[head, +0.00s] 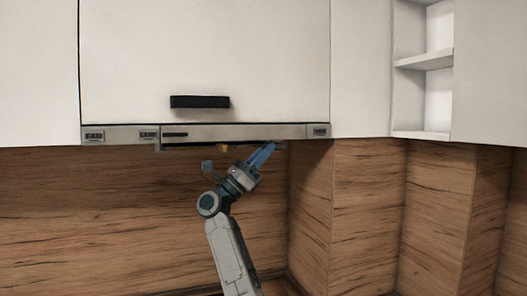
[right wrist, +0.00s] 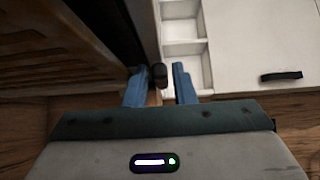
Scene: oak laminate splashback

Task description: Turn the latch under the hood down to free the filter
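The range hood (head: 240,132) is a thin grey strip under the white cabinet in the head view. My right gripper (head: 272,149) reaches up from below to the hood's underside, near its right part. In the right wrist view my right gripper (right wrist: 160,84) has its two blue fingers apart. A small dark knob-like piece (right wrist: 159,75), which may be the latch, shows between the fingertips, with a gap to the right finger. I cannot tell if it touches the left finger. A small yellowish part (head: 224,148) hangs under the hood, left of the gripper. The filter is not clearly visible. My left gripper is not in view.
The white cabinet door (head: 205,55) with a black handle (head: 200,101) is above the hood. Open shelves (head: 425,60) stand at the upper right. The wooden splashback (head: 90,220) is behind. The space below the hood is clear apart from my arm.

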